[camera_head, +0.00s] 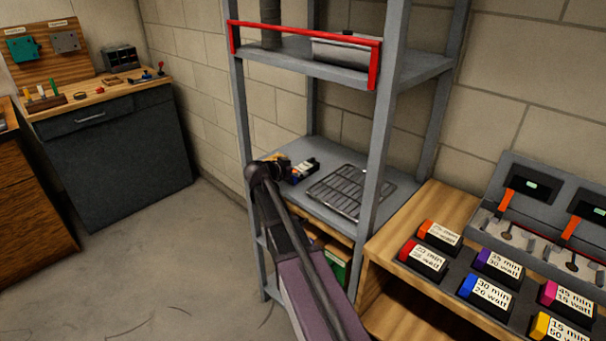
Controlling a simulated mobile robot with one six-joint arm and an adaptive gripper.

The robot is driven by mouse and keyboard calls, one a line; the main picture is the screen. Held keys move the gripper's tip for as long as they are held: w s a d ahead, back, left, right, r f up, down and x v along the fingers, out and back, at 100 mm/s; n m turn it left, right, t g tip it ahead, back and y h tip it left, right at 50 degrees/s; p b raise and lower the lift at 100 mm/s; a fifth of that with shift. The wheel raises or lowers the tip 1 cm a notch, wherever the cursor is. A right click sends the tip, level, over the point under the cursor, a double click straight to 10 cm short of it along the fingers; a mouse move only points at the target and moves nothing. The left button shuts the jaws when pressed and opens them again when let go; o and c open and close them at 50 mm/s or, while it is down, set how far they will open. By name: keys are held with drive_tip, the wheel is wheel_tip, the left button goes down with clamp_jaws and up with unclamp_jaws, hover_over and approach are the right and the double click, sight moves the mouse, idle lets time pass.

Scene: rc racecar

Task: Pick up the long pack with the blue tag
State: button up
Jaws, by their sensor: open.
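A small dark pack (306,168) with a white face and a bit of blue at its near end lies on the middle shelf (335,215). Its full length is hard to judge at this size. My gripper (285,168) is open at the end of my arm, just left of this pack. I cannot tell whether they touch. A spot of orange (279,156) shows behind my gripper; what it belongs to is mostly hidden. A block with a blue end (487,294), labelled "30 min 20 watt", sits on the right-hand bench.
A wire rack (350,191) lies right of the pack. Grey shelf posts (384,130) and a red-railed upper shelf (345,75) surround the space. The wooden bench (430,205) holds several colour-ended blocks and a grey charger-like case (550,200). A tool bench (100,90) stands left.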

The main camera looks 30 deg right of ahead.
drive_tip(key=shift+w+d+f, duration=0.2)
drive_tip(key=shift+d, duration=0.25)
drive_tip(key=c, duration=1.3)
drive_tip(key=shift+r, duration=0.2)
wheel_tip(320, 180, up, 3)
drive_tip(key=p, duration=0.3)
drive_tip(key=shift+f, duration=0.1)
drive_tip(key=s+a, duration=0.1)
drive_tip(key=s, duration=0.4)
drive_tip(key=s+a+r+p, duration=0.1)
drive_tip(key=s+a, duration=0.1)
drive_tip(key=s, duration=0.3)
drive_tip(key=s+a+p, duration=0.1)
drive_tip(key=s, duration=0.4)
drive_tip(key=shift+s+a+r, duration=0.2)
drive_tip(key=shift+a+r, duration=0.1)
drive_tip(key=shift+r, duration=0.1)
